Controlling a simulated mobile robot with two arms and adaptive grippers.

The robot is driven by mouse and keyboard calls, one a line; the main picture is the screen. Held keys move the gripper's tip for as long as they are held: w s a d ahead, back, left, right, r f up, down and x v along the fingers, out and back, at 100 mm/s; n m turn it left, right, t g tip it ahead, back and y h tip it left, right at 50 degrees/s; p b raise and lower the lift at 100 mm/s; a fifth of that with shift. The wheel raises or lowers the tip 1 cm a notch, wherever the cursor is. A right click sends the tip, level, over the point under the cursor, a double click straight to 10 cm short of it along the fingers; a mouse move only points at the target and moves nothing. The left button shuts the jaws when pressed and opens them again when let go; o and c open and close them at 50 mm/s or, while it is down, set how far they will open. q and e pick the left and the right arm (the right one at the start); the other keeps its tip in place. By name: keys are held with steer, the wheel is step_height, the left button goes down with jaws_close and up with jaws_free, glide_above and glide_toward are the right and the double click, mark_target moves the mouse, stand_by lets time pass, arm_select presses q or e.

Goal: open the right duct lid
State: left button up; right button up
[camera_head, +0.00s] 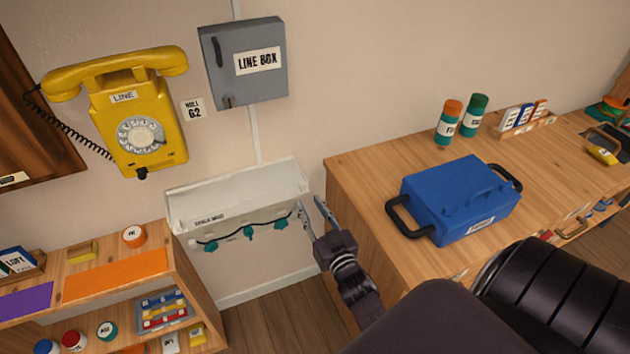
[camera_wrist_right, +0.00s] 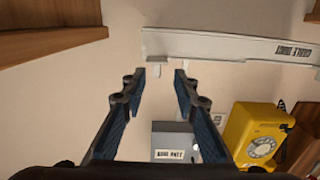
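The white cable duct (camera_head: 238,190) is fixed low on the wall, with a dark-lettered label at its left front. Teal pieces (camera_head: 248,232) on a black cable show along its lower front. My right gripper (camera_head: 310,204) is open and empty at the duct's right end. In the right wrist view the duct (camera_wrist_right: 230,44) shows upside down, and a small white tab (camera_wrist_right: 157,69) on its edge lies between the open fingertips (camera_wrist_right: 160,76) in the picture. I cannot tell whether they touch it, or how far the lid stands open. My left gripper is not in view.
A grey line box (camera_head: 245,85) and a yellow phone (camera_head: 140,125) hang above the duct. A wooden counter (camera_head: 350,175) with a blue case (camera_head: 460,198) stands close right of my gripper. A low shelf (camera_head: 185,275) stands at left.

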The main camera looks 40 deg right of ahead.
mark_target(304, 188)
steer(key=shift+w+d+r, duration=0.35)
steer(key=shift+w+r, duration=0.15)
steer(key=shift+r, duration=0.3)
steer(key=x, duration=0.5)
steer(key=shift+w+d+f+p, duration=0.1)
steer(key=shift+d+f+p, duration=0.05)
steer(key=shift+p, duration=0.15)
steer(key=shift+x, duration=0.8)
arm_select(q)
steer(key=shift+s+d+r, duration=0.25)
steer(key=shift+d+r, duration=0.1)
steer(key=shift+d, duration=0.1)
arm_select(e)
steer(key=shift+c, duration=0.3)
jaws_close()
